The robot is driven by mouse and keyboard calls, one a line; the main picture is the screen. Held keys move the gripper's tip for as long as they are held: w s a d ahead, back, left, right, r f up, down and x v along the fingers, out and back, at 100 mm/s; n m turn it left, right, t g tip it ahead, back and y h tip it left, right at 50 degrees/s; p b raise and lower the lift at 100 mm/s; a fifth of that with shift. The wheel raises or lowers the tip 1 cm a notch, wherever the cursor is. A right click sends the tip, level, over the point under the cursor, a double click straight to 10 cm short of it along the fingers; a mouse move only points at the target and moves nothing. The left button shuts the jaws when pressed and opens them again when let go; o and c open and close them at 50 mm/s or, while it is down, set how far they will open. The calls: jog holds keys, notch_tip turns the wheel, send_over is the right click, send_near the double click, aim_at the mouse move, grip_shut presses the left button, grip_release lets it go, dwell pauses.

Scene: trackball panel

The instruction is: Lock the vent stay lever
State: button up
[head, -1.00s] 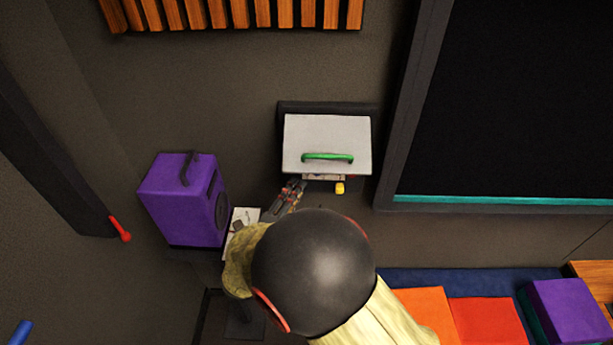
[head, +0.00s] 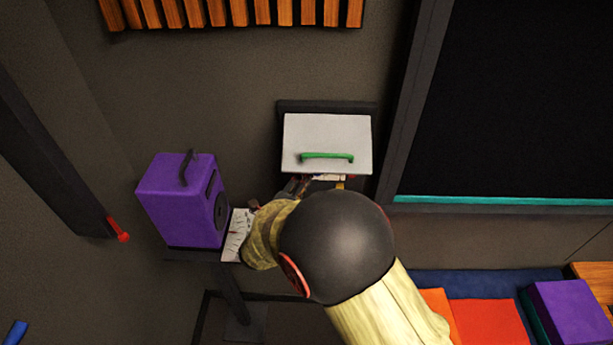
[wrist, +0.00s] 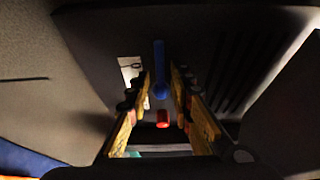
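A pale grey hinged cover (head: 325,135) with a green handle (head: 327,156) stands out from the wall in the head view. My gripper (wrist: 160,82) is at its lower left edge, partly hidden by my arm in the head view. In the wrist view its two fingers are apart with nothing gripped. A blue lever (wrist: 159,65) with a rounded end shows between the fingertips, seemingly ahead of them. A red cylindrical piece (wrist: 162,118) shows below it. I cannot tell which piece is the vent stay lever, or whether the fingers touch either.
A purple speaker (head: 180,202) stands on a small shelf at left, near a white sheet (head: 238,232). A dark framed panel (head: 520,100) fills the right. A red-ended handle (head: 122,236) is on the left wall. Dark slats (wrist: 240,70) show in the wrist view.

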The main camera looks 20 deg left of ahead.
grip_shut()
dwell(0.6)
